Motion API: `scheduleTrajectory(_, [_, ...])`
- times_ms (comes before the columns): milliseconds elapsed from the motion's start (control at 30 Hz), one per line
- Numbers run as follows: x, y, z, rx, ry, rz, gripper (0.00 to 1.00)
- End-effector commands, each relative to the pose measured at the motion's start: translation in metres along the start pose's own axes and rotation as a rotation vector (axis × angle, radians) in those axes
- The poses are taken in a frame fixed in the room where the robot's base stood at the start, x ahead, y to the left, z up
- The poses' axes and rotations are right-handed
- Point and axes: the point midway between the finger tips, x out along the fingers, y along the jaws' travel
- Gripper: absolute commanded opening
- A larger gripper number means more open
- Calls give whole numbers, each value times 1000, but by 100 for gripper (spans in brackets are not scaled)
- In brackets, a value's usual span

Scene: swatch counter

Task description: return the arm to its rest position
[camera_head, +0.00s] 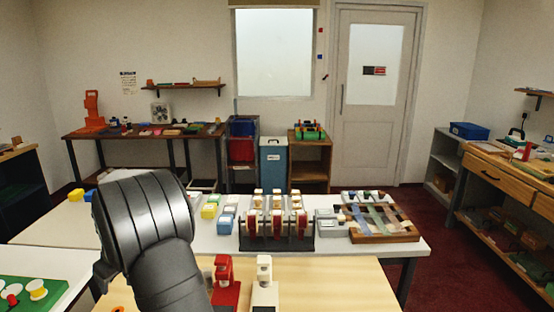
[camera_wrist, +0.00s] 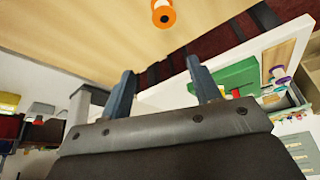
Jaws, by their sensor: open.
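My gripper (camera_wrist: 163,88) shows in the wrist view with its two grey-blue fingers spread apart and nothing between them. It is open and empty. Beyond the fingers lie the edge of a pale wooden top, a strip of dark red floor and a white table corner. In the head view my dark arm rises at the left front, over the pale wooden counter (camera_head: 330,285). The gripper itself cannot be made out there.
A red-based item (camera_head: 225,284) and a white item (camera_head: 264,286) stand on the counter right of my arm. An orange round piece (camera_wrist: 163,15) lies on the wooden top. A rack of red-and-white pieces (camera_head: 276,242) stands on the white table behind. The counter's right part is clear.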

Motion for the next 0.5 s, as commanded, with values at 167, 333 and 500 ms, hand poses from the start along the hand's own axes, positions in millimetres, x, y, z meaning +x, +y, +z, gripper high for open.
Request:
scheduleTrajectory(167, [5,-27,-27,-46,0,-20,57])
scheduleTrajectory(333, [7,-52,-50,-87,0,-36,57])
scheduleTrajectory(500, [9,-78,-71,-127,0,-52,57])
